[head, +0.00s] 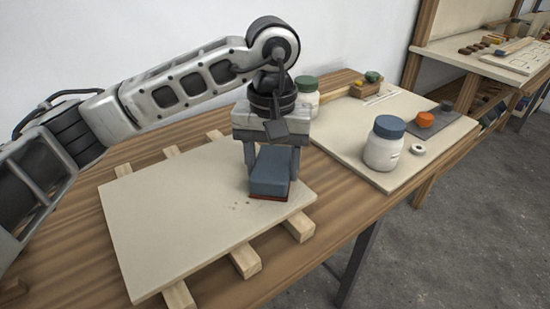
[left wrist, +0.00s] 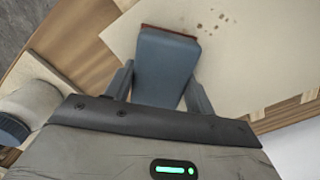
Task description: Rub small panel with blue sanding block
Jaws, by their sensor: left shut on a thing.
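My left gripper (head: 271,178) is shut on the blue sanding block (head: 270,172), with a finger on each side of it. The block has a reddish-brown underside and stands at the right part of the small panel (head: 180,215), which is pale and flat. The block appears to touch the panel, though exact contact is hard to tell. A few dark specks lie on the panel just beside the block. In the left wrist view the block (left wrist: 163,68) sits between the fingers (left wrist: 158,90), and the specks show on the panel (left wrist: 260,60) beyond it. My right gripper is not in view.
The panel rests on wooden battens (head: 244,261) on a brown workbench (head: 335,210). To the right, a pale board (head: 350,135) carries a white jar with a blue lid (head: 383,145), an orange item (head: 425,119) and a white ring (head: 418,149). A green-lidded jar (head: 307,95) stands behind my gripper.

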